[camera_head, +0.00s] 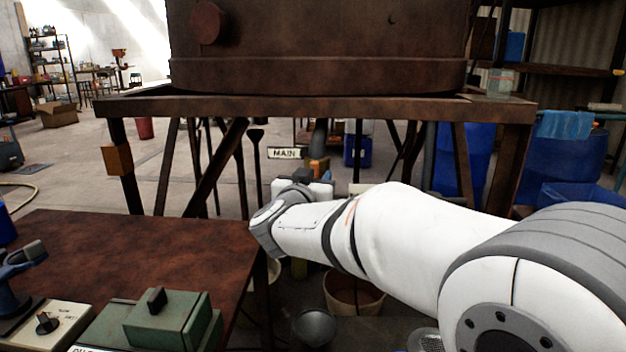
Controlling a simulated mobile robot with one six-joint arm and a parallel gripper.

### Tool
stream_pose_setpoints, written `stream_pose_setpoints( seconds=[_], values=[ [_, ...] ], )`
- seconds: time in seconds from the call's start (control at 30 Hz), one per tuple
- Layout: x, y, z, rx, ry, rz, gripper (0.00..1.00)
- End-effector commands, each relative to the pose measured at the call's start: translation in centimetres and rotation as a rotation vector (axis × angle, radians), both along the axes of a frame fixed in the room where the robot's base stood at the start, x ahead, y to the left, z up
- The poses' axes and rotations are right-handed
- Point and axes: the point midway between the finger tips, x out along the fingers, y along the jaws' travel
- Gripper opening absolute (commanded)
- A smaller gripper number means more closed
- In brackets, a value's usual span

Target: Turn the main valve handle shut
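A small white sign reading MAIN (284,153) hangs under the front of the rusty vat stand. Just right of it, a grey pipe (321,136) comes down, with a small orange-brown part (318,167) at its lower end. This may be the main valve or its handle; its shape is mostly hidden. My white and grey arm reaches in from the lower right. My gripper (302,177) is at the arm's far end, just in front of and below the orange part. Its fingers point away from the camera, so I cannot tell whether they are open or touch the handle.
The rusty vat (320,45) stands on a brown metal frame (300,107) with slanting legs. A brown table (140,250) fills the lower left, with a green control box (168,320) on it. A bucket (352,295) stands below my arm. Blue barrels (570,155) are at right.

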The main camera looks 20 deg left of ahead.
Motion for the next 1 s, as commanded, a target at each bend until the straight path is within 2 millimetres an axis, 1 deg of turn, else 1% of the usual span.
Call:
stream_pose_setpoints(
  seconds=[0.13,0.57,0.63,0.67,0.87,1.0],
  values=[
    [-0.03,0.01,0.02,0.0,0.0,0.0,0.36],
    [-0.08,0.04,0.02,0.0,0.0,0.001,0.01],
    [-0.08,0.04,0.02,0.0,0.0,0.001,0.0],
    [-0.11,0.51,0.0,0.0,0.0,0.002,0.0],
    [-0.1,0.12,0.09,0.016,0.004,0.003,0.0],
    [-0.08,-0.01,0.16,0.06,0.014,0.002,0.0]
  ],
)
